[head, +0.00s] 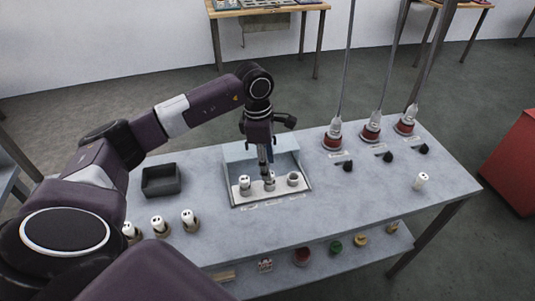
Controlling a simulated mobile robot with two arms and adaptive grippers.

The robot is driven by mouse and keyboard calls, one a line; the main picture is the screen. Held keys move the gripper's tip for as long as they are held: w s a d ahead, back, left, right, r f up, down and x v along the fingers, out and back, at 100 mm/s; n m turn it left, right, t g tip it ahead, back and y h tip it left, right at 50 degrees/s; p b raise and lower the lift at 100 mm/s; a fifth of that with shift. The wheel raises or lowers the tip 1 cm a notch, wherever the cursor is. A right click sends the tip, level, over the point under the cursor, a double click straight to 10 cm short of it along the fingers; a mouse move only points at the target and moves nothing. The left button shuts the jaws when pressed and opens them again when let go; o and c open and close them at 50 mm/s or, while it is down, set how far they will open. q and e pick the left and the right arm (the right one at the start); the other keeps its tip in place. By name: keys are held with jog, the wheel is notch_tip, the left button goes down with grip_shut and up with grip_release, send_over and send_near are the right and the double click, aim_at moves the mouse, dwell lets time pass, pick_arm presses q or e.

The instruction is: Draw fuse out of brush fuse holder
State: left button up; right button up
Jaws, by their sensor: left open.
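A shallow grey panel box (231,154) stands mid-table with a row of three round fuse holders in it. The left holder carries a white fuse (244,181). The middle holder carries another white fuse (270,182), partly covered by my gripper. The right holder (293,178) looks empty. Small labels lie in front of the holders, too small to read, so I cannot tell which is the brush one. My left gripper (266,168) points down, open, right at the top of the middle fuse; whether its fingers touch it I cannot tell. My right gripper is not in view.
Several more white fuses stand on the table, including one at the front left (188,216) and one at the right (421,180). A dark empty tray (147,192) sits left of the box. Red-based fittings with tall rods (370,133) and black knobs (387,157) occupy the back right.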

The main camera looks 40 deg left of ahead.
pick_arm(q)
jog(key=shift+w+d+f+p, duration=0.15)
jog(key=shift+f+p, duration=0.1)
jog(key=shift+f, duration=0.9)
jog(key=shift+d+f+p, duration=0.15)
jog(key=shift+f+p, duration=0.05)
jog(key=shift+f, duration=0.9)
grip_shut()
